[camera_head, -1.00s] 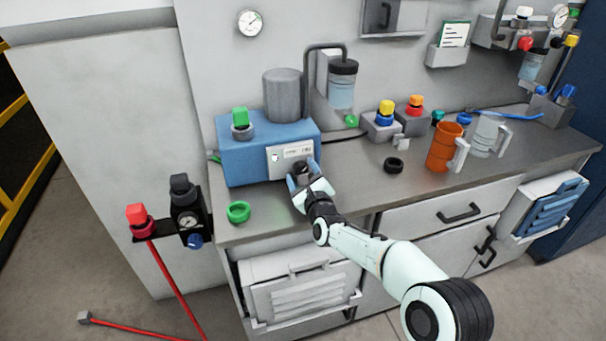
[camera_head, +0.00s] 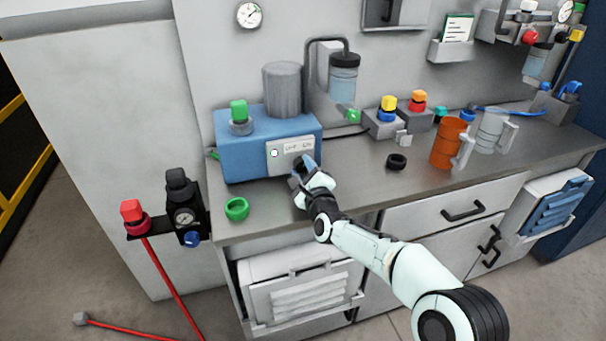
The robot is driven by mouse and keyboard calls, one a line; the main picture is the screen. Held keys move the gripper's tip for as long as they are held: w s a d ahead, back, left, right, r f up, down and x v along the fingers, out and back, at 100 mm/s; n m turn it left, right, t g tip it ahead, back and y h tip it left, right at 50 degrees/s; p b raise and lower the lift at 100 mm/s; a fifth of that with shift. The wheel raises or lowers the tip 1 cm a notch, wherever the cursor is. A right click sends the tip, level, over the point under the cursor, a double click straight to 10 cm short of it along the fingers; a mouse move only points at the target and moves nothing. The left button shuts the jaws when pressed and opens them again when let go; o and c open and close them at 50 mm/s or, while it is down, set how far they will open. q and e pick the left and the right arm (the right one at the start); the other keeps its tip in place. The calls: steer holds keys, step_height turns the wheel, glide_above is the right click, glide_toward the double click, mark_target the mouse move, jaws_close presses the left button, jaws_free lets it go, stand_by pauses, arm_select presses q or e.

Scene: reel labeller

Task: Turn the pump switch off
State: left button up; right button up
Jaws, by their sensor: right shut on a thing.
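The blue pump box (camera_head: 245,157) stands at the left end of the grey workbench. Its front has a pale panel (camera_head: 275,154) with a small round mark and lettering. My right gripper (camera_head: 301,170) is at the lower right of this panel, shut on the dark switch knob there. The gripper hides most of the knob, so its exact setting cannot be read. My left gripper is not in view.
A green ring (camera_head: 236,209) lies on the bench in front of the box. A black ring (camera_head: 397,161), an orange mug (camera_head: 447,144) and a clear mug (camera_head: 490,131) stand to the right.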

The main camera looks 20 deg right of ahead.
steer(key=n+b, duration=0.1)
steer(key=n, duration=0.2)
steer(key=shift+f, duration=0.1)
steer(key=shift+n+b, duration=0.35)
steer(key=shift+n, duration=1.45)
steer(key=n, duration=0.2)
steer(key=shift+n+b, duration=0.3)
steer(key=shift+n, duration=1.3)
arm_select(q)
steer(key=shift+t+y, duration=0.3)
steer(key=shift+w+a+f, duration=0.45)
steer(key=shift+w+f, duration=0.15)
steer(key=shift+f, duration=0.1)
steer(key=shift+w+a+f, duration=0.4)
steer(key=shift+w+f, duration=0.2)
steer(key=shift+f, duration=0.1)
arm_select(e)
steer(key=shift+n, duration=1.4)
steer(key=o, duration=1.1)
steer(key=shift+c, duration=0.2)
